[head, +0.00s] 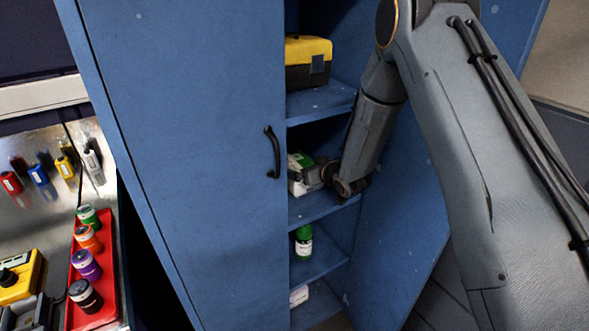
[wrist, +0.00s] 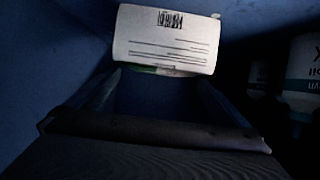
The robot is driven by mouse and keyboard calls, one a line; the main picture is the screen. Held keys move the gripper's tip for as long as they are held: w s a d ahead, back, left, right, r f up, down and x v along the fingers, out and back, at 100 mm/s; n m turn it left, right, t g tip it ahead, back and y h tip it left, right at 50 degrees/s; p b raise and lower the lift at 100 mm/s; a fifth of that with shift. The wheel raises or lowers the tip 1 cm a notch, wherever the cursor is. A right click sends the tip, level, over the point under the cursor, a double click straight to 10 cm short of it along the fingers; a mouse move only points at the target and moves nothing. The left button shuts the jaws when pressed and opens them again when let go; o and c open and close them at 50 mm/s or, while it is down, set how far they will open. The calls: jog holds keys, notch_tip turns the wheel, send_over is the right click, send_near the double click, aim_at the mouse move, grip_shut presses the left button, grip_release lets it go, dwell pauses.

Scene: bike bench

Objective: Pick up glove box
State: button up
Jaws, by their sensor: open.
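A white and green box, which looks like the glove box (head: 298,186), sits on the middle shelf of the blue cabinet, partly hidden by my gripper and the door. In the wrist view a pale box face with a barcode and printed lines (wrist: 165,48) is straight ahead, just beyond the fingertips. My gripper (wrist: 158,78) is open, with empty space between its fingers. In the head view my gripper (head: 317,176) reaches into the cabinet at the box; whether it touches the box cannot be told.
White labelled bottles (wrist: 302,78) stand at the right in the wrist view. A yellow and black toolbox (head: 308,63) is on the shelf above. A green bottle (head: 303,244) and a pale box (head: 299,295) are lower down. The closed left door (head: 200,150) borders the opening.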

aim_at(294, 161)
jog(key=shift+p+x, duration=1.05)
jog(key=shift+x, duration=2.65)
jog(key=shift+r, duration=0.1)
jog(key=shift+c, duration=0.4)
jog(key=c, duration=0.7)
jog(key=shift+w+r, duration=0.1)
jog(key=shift+c, duration=1.2)
jog(key=shift+r, duration=0.15)
